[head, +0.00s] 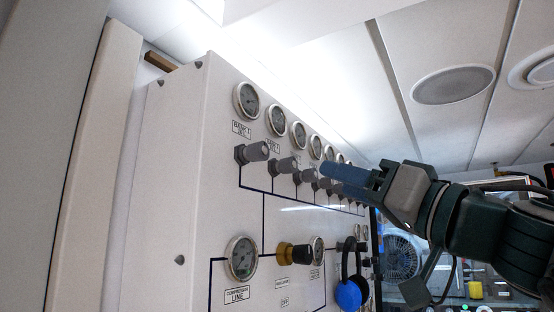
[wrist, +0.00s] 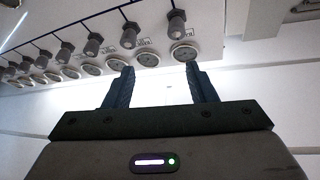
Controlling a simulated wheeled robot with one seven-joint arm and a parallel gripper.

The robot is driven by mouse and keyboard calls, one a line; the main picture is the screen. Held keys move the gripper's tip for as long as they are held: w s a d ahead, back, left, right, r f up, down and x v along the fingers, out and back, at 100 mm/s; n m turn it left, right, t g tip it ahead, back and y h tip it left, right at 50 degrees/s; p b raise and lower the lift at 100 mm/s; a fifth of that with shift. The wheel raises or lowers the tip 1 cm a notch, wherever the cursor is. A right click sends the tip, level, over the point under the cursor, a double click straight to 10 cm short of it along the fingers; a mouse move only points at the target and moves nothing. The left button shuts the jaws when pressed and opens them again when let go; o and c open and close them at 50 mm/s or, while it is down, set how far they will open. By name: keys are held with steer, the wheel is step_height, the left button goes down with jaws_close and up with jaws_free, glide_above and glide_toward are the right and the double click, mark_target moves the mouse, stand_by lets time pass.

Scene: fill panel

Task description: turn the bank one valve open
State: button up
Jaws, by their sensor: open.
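The bank one valve (head: 257,151) is a grey knob at the left end of the upper valve row in the head view, below its gauge (head: 246,100) and label (head: 241,129). It sticks out from the white panel (head: 200,200). My gripper (head: 328,180) is to its right, apart from it, overlapping the valves farther along the row in the picture. In the wrist view the two fingers (wrist: 160,68) are spread with nothing between them. Several knobs and gauges show beyond them; the rightmost knob (wrist: 259,22) may be bank one, but its label cannot be read.
More grey valves (head: 285,166) follow along the row, with gauges (head: 277,121) above. Lower on the panel are the compressor line gauge (head: 241,258), a brass and black regulator knob (head: 294,254) and a hanging blue and black item (head: 349,292). The space in front of bank one looks clear.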

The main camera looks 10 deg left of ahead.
mark_target(264, 154)
steer(key=w+a+r+p, duration=0.1)
steer(key=a+r, duration=0.1)
steer(key=a, duration=0.2)
steer(key=w+a+r+g+p, duration=0.1)
steer(key=w+a+r, duration=0.1)
steer(key=a, duration=0.2)
steer(key=w+a+r+n+g+p, duration=0.1)
steer(key=w+a+r+p, duration=0.1)
steer(key=a, duration=0.2)
steer(key=shift+w+y, duration=0.1)
steer(key=shift+y, duration=0.2)
steer(key=c, duration=1)
